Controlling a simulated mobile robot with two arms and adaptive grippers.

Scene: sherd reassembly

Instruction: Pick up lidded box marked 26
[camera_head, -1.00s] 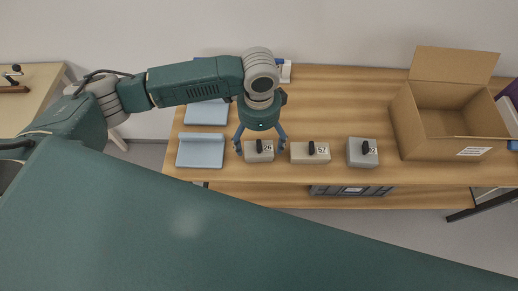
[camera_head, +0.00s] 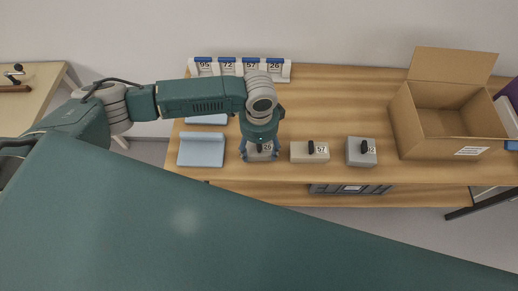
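The lidded box marked 26 (camera_head: 258,157) is a small pale box with a dark handle on its lid. It stands on the wooden table, left of the box marked 57 (camera_head: 302,153). My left gripper (camera_head: 260,155) is directly over box 26, pointing down. Its fingers come down at the left and right sides of the box and are apart. Whether they touch the box I cannot tell. The gripper hides part of the lid and the handle's top. My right gripper is not in view.
A grey box (camera_head: 356,158) with a partly hidden number stands right of box 57. An open cardboard box (camera_head: 425,147) is at the right. A blue pad (camera_head: 201,150) lies at the left. A rack of number cards (camera_head: 214,67) stands at the back.

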